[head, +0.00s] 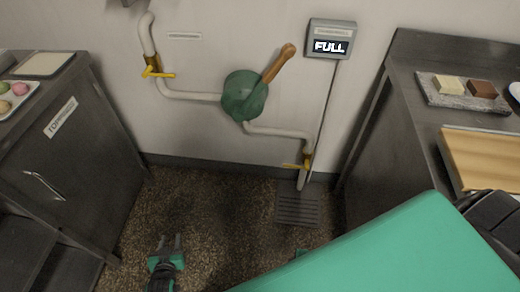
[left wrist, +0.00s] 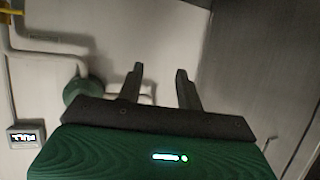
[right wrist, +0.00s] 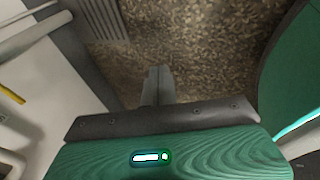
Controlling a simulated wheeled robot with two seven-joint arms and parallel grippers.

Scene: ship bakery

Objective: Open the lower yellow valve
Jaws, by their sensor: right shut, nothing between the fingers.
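The lower yellow valve (head: 296,166) is on the pale pipe low on the wall, above a floor grate. Its handle lies crosswise to the pipe. A yellow handle, apparently the same valve, shows at the left edge of the right wrist view (right wrist: 11,95) and in the top left corner of the left wrist view (left wrist: 10,11). My left gripper (head: 171,242) is open and empty over the floor, well left of the valve. My right gripper (right wrist: 157,78) is shut and empty over the floor, apart from the valve. In the head view my right arm mostly hides it.
An upper yellow valve (head: 155,72) sits on the pipe left of a green pump body (head: 244,96) with a wooden handle (head: 279,63). A display (head: 331,43) reads FULL. Steel counters stand left (head: 75,135) and right (head: 392,115). The floor grate (head: 298,207) lies below the pipe; floor between counters is clear.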

